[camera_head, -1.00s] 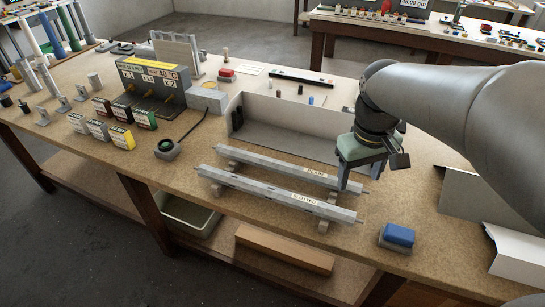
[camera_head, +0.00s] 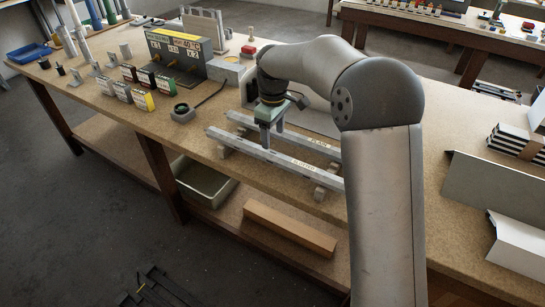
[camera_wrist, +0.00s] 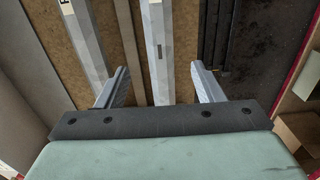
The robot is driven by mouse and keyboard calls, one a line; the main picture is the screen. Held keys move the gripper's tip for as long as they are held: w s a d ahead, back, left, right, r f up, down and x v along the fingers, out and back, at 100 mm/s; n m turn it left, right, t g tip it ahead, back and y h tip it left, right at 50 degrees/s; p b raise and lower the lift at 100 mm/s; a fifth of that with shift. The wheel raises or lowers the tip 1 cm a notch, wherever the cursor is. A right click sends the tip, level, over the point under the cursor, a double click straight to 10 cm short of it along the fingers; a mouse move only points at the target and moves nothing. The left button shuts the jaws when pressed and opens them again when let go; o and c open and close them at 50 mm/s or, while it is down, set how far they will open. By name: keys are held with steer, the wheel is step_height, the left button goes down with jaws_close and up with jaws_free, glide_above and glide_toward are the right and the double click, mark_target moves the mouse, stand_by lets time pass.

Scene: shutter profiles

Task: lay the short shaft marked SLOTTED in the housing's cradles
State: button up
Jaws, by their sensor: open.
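The shaft marked SLOTTED (camera_head: 302,168) is a long grey bar lying nearest the table's front edge on small grey supports (camera_head: 320,193). The shaft marked PLAIN (camera_head: 316,142) lies parallel behind it. My gripper (camera_head: 272,137) points down over the shafts, open and empty. In the wrist view, the bar with a small dark slot (camera_wrist: 157,40) runs between the two spread fingers (camera_wrist: 159,70); the labelled bar (camera_wrist: 85,40) lies outside the left finger. I cannot tell how far the fingertips are above the bar. My arm hides the shafts' right ends and part of the area behind. I cannot make out the housing's cradles.
A pale-walled open box (camera_head: 318,117) stands behind the shafts, partly hidden by my arm. Grey angled panels (camera_head: 490,190) stand at the right.

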mark_target(273, 152)
step_height(273, 152, down, 9)
steer(key=shift+r+p, duration=0.2)
steer(key=shift+p, duration=0.6)
steer(key=c, duration=1.2)
steer(key=shift+c, duration=0.5)
steer(key=shift+r, duration=0.15)
